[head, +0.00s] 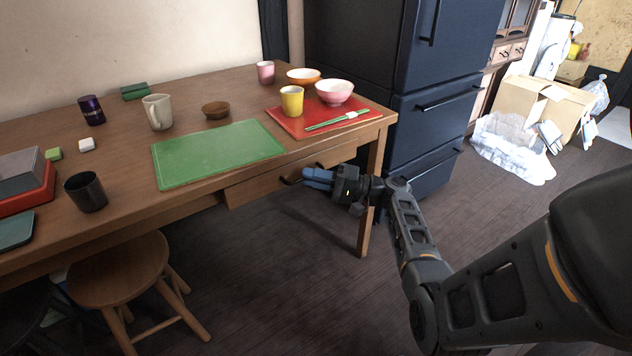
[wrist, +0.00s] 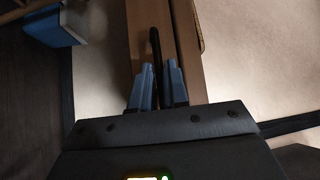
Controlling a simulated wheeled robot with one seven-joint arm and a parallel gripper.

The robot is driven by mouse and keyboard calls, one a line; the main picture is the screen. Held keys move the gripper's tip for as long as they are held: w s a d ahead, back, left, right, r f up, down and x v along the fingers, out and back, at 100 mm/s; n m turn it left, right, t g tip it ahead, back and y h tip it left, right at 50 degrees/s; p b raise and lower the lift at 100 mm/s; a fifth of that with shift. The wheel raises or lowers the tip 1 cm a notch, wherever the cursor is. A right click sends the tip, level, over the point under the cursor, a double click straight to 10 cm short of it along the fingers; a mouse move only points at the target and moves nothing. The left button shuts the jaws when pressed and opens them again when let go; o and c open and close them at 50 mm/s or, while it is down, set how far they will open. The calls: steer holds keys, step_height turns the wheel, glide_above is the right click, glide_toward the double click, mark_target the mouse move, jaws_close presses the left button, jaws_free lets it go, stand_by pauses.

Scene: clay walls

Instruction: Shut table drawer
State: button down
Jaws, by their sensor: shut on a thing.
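The wooden table (head: 60,134) has a drawer (head: 252,188) under its front edge, toward the right end. The drawer front seems to stand slightly out from the table frame; how far is hard to tell. Its dark handle (head: 289,181) also shows in the wrist view (wrist: 155,45) as a thin black bar. My gripper (head: 308,178) is at the drawer front with its blue fingers around the handle. In the wrist view the fingers (wrist: 158,75) are on either side of the bar, shut on it. The inside of the drawer is hidden.
On the tabletop above are a green mat (head: 215,155) and a red tray (head: 285,125) with a yellow cup (head: 292,101) and a bowl (head: 334,92). A stool (head: 118,270) stands at the left front. A dark fridge (head: 425,110) is behind the table's right end.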

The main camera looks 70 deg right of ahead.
steer(key=shift+w+d+f+b, duration=0.1)
steer(key=shift+w+d+b, duration=0.25)
steer(key=shift+w, duration=0.15)
steer(key=shift+w+d+f+b, duration=0.1)
steer(key=shift+w+d+b, duration=0.2)
steer(key=shift+w, duration=0.15)
steer(key=shift+w+r, duration=0.1)
steer(key=shift+r, duration=0.15)
steer(key=c, duration=1.2)
jaws_free()
steer(key=shift+d, duration=0.1)
steer(key=v, duration=0.7)
steer(key=shift+s, duration=0.35)
steer(key=shift+f, duration=0.1)
